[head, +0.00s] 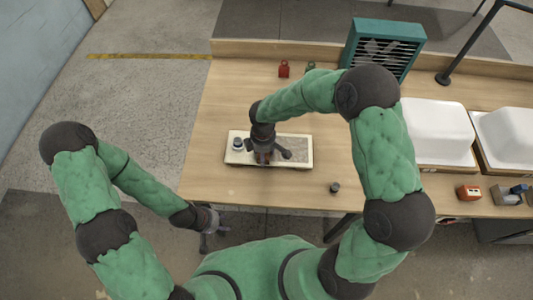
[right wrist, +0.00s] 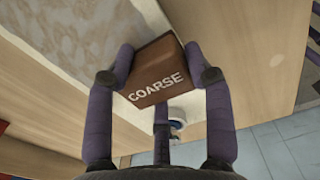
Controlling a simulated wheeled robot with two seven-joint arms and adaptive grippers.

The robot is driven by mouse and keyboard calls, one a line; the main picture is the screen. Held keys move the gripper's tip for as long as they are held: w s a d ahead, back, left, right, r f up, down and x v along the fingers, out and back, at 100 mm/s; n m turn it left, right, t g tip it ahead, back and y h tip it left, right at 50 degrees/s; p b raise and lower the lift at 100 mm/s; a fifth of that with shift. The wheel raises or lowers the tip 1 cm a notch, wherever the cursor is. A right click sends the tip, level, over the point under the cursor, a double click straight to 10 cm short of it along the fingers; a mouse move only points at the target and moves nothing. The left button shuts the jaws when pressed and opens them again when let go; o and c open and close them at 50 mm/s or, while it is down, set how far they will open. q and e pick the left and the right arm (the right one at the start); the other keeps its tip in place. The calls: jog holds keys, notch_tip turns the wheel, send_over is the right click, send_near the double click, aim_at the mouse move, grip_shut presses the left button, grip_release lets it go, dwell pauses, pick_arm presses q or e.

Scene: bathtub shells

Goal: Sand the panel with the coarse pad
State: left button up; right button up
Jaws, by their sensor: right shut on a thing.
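The brown block marked COARSE (right wrist: 158,72) is the coarse pad. My right gripper (right wrist: 160,80) is shut on it, with fingers on both sides. In the head view this gripper (head: 266,157) is over the left part of a cream-edged board, and the pad is mostly hidden under it. The panel (head: 294,149) is the mottled grey area on that board, and it also shows in the right wrist view (right wrist: 75,35). Whether the pad touches the panel, I cannot tell. My left gripper (head: 213,238) is empty with fingers spread, off the table's front left.
A small white round item (head: 238,144) stands at the board's left end. A red item (head: 284,69) and a teal louvred box (head: 384,45) are at the back. White tub shells (head: 436,130) stand right. A small dark knob (head: 335,187) and an orange-red block (head: 468,192) are near the front edge.

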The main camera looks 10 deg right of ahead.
jog(key=shift+s+a+f, duration=0.2)
jog(key=shift+s+f, duration=0.1)
jog(key=shift+w+a+r+p, duration=0.1)
jog(key=shift+w+r+p, duration=0.05)
jog(key=shift+r+p, duration=0.4)
jog(key=shift+w+r+p, duration=0.1)
jog(key=shift+r+p, duration=0.55)
jog(key=shift+r, duration=0.25)
jog(key=shift+r+p, duration=1.15)
jog(key=shift+r, duration=0.5)
jog(key=shift+r+p, duration=1.25)
jog(key=shift+r, duration=0.35)
